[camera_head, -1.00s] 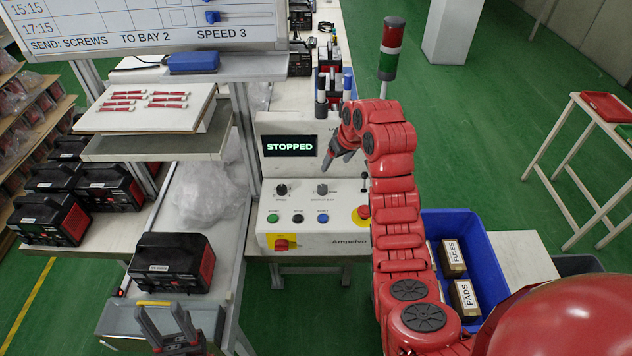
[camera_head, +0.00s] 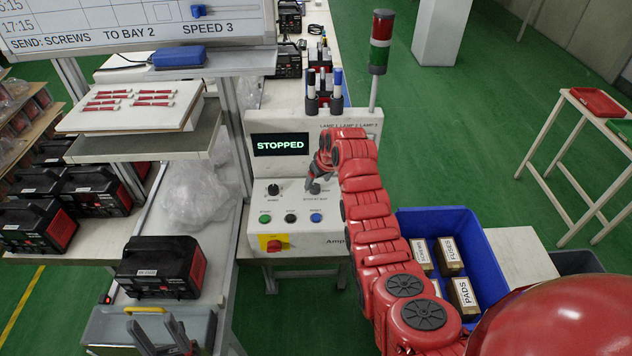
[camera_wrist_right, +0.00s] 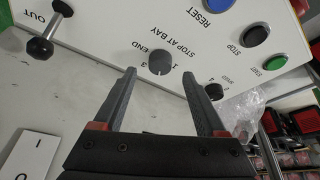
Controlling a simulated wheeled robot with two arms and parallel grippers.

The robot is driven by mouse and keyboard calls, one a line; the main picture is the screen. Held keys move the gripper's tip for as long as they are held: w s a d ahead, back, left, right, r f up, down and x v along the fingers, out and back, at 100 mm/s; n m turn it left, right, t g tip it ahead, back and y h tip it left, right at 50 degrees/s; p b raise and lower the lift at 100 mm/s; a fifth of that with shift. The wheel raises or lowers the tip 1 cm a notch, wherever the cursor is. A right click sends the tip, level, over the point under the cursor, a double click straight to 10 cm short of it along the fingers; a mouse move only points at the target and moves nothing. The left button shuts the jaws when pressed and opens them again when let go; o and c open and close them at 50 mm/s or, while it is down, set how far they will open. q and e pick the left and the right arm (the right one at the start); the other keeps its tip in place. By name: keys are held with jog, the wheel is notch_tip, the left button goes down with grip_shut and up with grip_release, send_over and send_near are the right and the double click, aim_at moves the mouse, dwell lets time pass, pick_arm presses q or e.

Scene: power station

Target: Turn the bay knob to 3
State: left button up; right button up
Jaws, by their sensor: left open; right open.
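In the head view the bay knob (camera_head: 315,189) is partly hidden by my right gripper (camera_head: 313,180). In the right wrist view my right gripper (camera_wrist_right: 158,73) is open, with its fingertips either side of the knob's near edge, not closed on it. My left gripper (camera_head: 165,338) is open and empty at the bottom left, away from the panel.
The speed knob (camera_wrist_right: 214,91) is close to one right finger. Blue reset (camera_head: 316,217), black stop (camera_head: 290,218) and green (camera_head: 265,218) buttons lie below the knobs. A black-handled lever (camera_wrist_right: 41,49) is nearby. The screen (camera_head: 280,145) reads STOPPED. A blue crate (camera_head: 478,220) stands at right.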

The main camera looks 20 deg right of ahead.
aim_at(315, 186)
jog(key=shift+x, duration=0.8)
jog(key=shift+p+x, duration=0.3)
jog(key=shift+x, duration=0.65)
jog(key=shift+r, duration=0.1)
jog(key=shift+c, duration=0.3)
grip_shut()
